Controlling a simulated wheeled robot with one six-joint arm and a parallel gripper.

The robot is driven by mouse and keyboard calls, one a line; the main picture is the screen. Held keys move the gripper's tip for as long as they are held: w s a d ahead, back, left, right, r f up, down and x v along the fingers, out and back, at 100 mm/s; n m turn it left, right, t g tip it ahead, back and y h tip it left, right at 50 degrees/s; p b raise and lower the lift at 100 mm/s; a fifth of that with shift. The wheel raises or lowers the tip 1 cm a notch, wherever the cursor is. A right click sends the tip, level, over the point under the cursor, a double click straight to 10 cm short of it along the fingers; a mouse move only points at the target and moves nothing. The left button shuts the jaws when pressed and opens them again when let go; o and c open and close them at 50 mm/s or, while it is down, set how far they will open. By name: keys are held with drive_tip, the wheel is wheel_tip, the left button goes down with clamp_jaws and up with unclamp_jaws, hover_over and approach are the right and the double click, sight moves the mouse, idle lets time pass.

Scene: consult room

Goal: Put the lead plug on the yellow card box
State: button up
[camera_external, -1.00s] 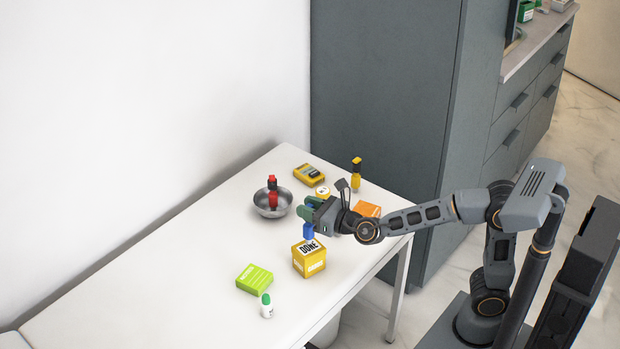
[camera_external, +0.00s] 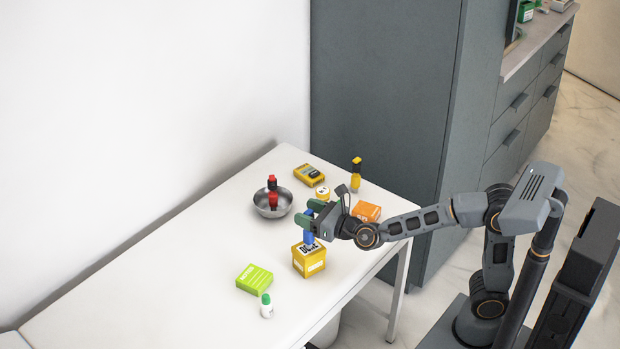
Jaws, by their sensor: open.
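The yellow card box (camera_external: 309,265), marked DONE, stands on the white table near its front edge. A small blue piece, which I take to be the lead plug (camera_external: 308,239), is upright at the top of the box and appears to rest on it. My gripper (camera_external: 308,216) has its green fingers spread around or just behind the upper part of the blue piece. The fingers hide part of it, and I cannot tell whether either finger touches it.
A metal bowl (camera_external: 262,207) with a red and black item (camera_external: 272,193) stands left of my gripper. The table's left is clear.

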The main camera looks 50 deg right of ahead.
drive_tip(key=shift+r+p, duration=0.25)
drive_tip(key=shift+p, duration=0.05)
drive_tip(key=s+d+p, duration=0.2)
drive_tip(key=s, duration=1)
drive_tip(key=s+d+f+m+g+h, duration=0.1)
drive_tip(key=d+f+m+g+h, duration=0.3)
drive_tip(key=d+m, duration=0.55)
drive_tip(key=s+d+f+m+g+h, duration=0.1)
drive_tip(key=d+f+m+g+h, duration=0.35)
drive_tip(key=d+m, duration=0.5)
drive_tip(key=s+f+m+g+y, duration=0.5)
drive_tip(key=s+m, duration=0.4)
drive_tip(key=m, duration=0.9)
wheel_tip(320, 180, down, 2)
drive_tip(key=shift+d+f+m+g+y, duration=0.2)
drive_tip(key=shift+m+g+y, duration=0.2)
drive_tip(key=shift+g, duration=0.35)
